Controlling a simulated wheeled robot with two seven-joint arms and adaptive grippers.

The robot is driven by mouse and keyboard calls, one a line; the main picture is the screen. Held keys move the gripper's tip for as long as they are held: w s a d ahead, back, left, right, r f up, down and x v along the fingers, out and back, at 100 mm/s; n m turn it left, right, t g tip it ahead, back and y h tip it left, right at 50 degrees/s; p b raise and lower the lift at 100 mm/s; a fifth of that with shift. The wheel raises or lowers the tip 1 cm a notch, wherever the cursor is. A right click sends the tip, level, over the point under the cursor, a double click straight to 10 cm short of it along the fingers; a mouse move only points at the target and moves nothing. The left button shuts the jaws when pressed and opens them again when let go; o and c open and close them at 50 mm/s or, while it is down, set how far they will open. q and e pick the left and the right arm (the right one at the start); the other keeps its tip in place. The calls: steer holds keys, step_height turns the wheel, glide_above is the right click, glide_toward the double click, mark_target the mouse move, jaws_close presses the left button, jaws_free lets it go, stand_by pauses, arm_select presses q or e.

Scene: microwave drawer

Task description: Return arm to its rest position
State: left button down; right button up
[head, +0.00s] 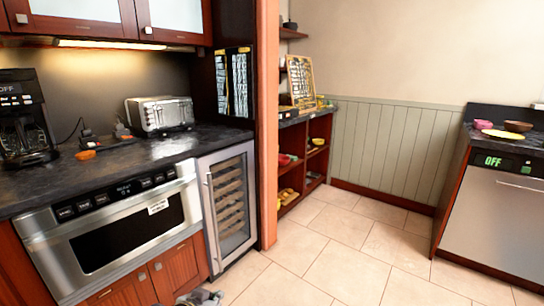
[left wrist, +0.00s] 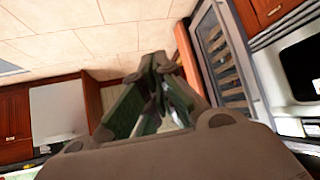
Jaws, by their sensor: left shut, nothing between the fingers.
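My left gripper (left wrist: 160,62) fills the middle of the left wrist view, its two fingers together at the tips with nothing between them. The view is tilted, with the tiled floor beyond the fingers. A small grey piece, probably part of my arm or gripper, shows at the bottom edge of the head view. The microwave drawer (head: 120,238) is built into the counter front at left and looks closed. It also shows at the right edge of the left wrist view (left wrist: 303,75). The gripper is apart from it. My right gripper is not in view.
The wine cooler (head: 230,205) stands right of the microwave. The counter (head: 110,170) holds a coffee maker (head: 25,120) and a toaster (head: 160,115). An open shelf (head: 305,160) stands behind, and a dishwasher (head: 495,220) at right. The tiled floor (head: 350,240) between is clear.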

arm_select(q)
steer(key=s+f+n+g+y+p, duration=0.1)
steer(key=s+f+g+p, duration=0.5)
steer(key=s+f+p, duration=1.1)
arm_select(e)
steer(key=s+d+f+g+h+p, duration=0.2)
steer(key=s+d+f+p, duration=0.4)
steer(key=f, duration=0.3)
arm_select(q)
steer(key=s+a+f+p, duration=0.1)
steer(key=s+a+p, duration=0.2)
steer(key=s+p, duration=0.3)
steer(key=s+a+f+g+y+p, duration=0.1)
steer(key=s+a+p, duration=0.3)
steer(key=s, duration=0.7)
steer(key=s+a+f+g+p, duration=0.1)
steer(key=s+a+p, duration=0.2)
steer(key=s+p, duration=0.5)
steer(key=shift+s+a+y, duration=0.25)
steer(key=shift+s+y, duration=0.15)
steer(key=shift+s, duration=0.4)
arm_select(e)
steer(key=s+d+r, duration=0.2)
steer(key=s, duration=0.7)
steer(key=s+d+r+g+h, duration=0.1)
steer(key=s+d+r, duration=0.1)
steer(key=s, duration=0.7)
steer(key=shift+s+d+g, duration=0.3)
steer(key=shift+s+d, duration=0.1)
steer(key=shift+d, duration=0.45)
